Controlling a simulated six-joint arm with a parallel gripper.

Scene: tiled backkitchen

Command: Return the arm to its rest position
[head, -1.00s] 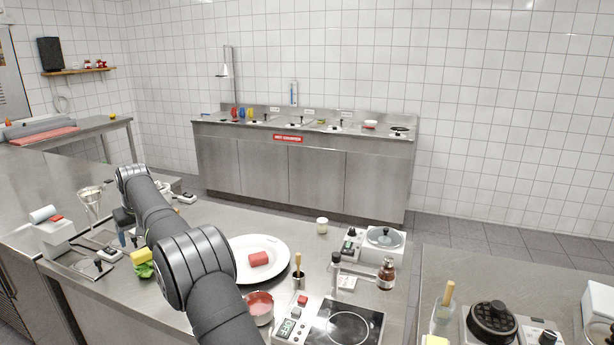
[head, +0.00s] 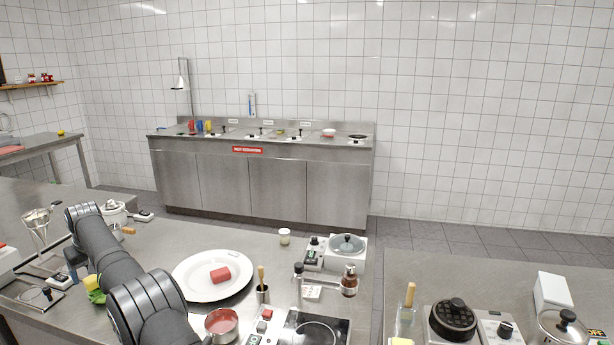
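My arm (head: 108,262) reaches from the bottom edge up and left over the steel counter in the head view. It is dark grey with thick round joints. Its far joint (head: 84,212) is above the counter's left part. My gripper (head: 74,264) seems to hang below that joint, small and partly hidden by the arm. I cannot make out its fingers or whether they hold anything.
Right of the arm are a white plate (head: 190,288) with a red block (head: 220,274), a red-filled pot (head: 222,324) and a hotplate (head: 318,335). A metal funnel stand (head: 38,232) stands farther left.

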